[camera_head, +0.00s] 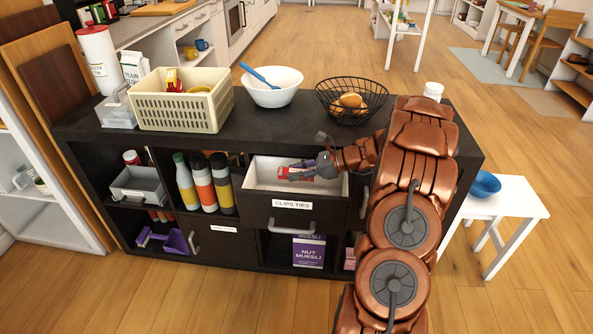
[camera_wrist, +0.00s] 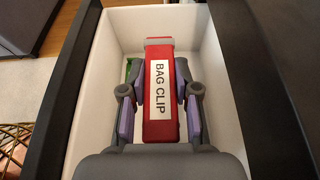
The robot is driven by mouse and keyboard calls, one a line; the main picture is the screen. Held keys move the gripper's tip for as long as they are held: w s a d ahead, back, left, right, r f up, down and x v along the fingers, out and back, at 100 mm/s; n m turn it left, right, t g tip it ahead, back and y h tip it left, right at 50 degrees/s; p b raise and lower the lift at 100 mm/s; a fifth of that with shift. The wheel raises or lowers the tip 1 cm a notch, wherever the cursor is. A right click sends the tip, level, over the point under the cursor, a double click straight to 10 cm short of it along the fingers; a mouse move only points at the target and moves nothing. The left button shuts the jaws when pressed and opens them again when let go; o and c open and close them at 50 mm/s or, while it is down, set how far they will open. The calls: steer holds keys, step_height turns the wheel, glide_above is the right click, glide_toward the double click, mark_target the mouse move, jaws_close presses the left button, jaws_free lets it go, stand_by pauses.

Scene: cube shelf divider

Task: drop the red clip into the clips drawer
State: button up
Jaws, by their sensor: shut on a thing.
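The red clip (camera_wrist: 158,92), with a white "BAG CLIP" label, is held between the pads of my gripper (camera_wrist: 160,85) in the wrist view. The pads touch it on both sides. In the head view my gripper (camera_head: 318,169) is at the open clips drawer (camera_head: 291,204), labelled "CLIPS TIES", and the red clip (camera_head: 300,174) shows at its fingertips. In the wrist view the clip is over the inside of the white drawer (camera_wrist: 112,45). Something green lies partly hidden at its left. I cannot tell whether the clip touches the drawer floor.
The dark shelf top (camera_head: 232,125) above the drawer holds a cream basket (camera_head: 180,108), a white bowl (camera_head: 272,88) and a black wire fruit basket (camera_head: 351,100). Bottles (camera_head: 203,182) stand in the compartment left of the drawer. A white side table (camera_head: 505,208) with a blue bowl (camera_head: 484,184) stands at right.

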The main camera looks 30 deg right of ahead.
steer(key=shift+f, duration=0.4)
steer(key=o, duration=1)
steer(key=shift+c, duration=0.2)
steer(key=shift+d, duration=0.1)
steer(key=shift+s+d+r+p, duration=0.15)
steer(key=shift+s+d+p, duration=0.1)
steer(key=shift+p, duration=0.05)
steer(key=shift+s+d+p, duration=0.55)
steer(key=shift+s+d, duration=0.15)
steer(key=shift+d, duration=0.1)
steer(key=shift+s+d, duration=0.2)
